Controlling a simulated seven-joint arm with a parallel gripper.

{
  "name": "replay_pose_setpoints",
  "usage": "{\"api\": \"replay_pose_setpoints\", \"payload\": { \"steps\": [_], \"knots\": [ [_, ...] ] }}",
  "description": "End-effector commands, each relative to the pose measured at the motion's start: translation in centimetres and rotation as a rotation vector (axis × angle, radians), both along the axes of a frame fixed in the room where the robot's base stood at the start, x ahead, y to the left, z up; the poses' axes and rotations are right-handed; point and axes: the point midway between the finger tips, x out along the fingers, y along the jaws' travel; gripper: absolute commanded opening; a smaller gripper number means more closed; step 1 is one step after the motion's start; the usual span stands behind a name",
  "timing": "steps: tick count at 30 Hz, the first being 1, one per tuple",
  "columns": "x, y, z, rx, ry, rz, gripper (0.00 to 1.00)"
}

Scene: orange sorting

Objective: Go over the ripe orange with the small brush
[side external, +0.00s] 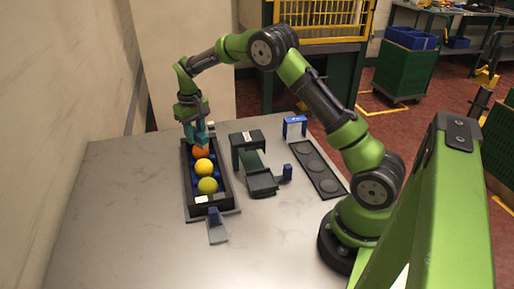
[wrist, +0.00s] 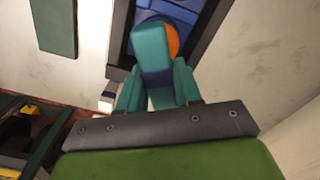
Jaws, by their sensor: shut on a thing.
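The ripe orange (side external: 201,152) sits at the far end of the long dark tray (side external: 228,190), behind a yellow fruit (side external: 204,166) and a yellow-green fruit (side external: 208,185). My gripper (side external: 198,138) points down just above the ripe orange. In the wrist view its teal fingers (wrist: 156,88) are shut on a teal block-like piece (wrist: 152,58), which I take to be the small brush. That piece hides most of the ripe orange (wrist: 173,40). Its bristles are not clear, and I cannot tell whether it touches the fruit.
A dark green stand with a chute (side external: 258,180) is right of the tray. A blue block (side external: 287,172) is beside it. A black panel with round recesses (side external: 316,170) lies further right, below a small blue frame (side external: 294,126). A grey piece with a blue block (side external: 214,216) is in front. The table's left side is clear.

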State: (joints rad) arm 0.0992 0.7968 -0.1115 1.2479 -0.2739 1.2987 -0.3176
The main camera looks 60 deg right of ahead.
Motion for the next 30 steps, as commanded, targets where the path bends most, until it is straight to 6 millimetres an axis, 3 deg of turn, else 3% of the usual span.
{"api": "replay_pose_setpoints", "payload": {
  "steps": [13,30],
  "knots": [
    [-1.9,0.6,0.1,0.001,-0.001,0.001,0.03],
    [0.7,-0.2,0.0,0.000,-0.001,0.001,0.03]
  ]
}}
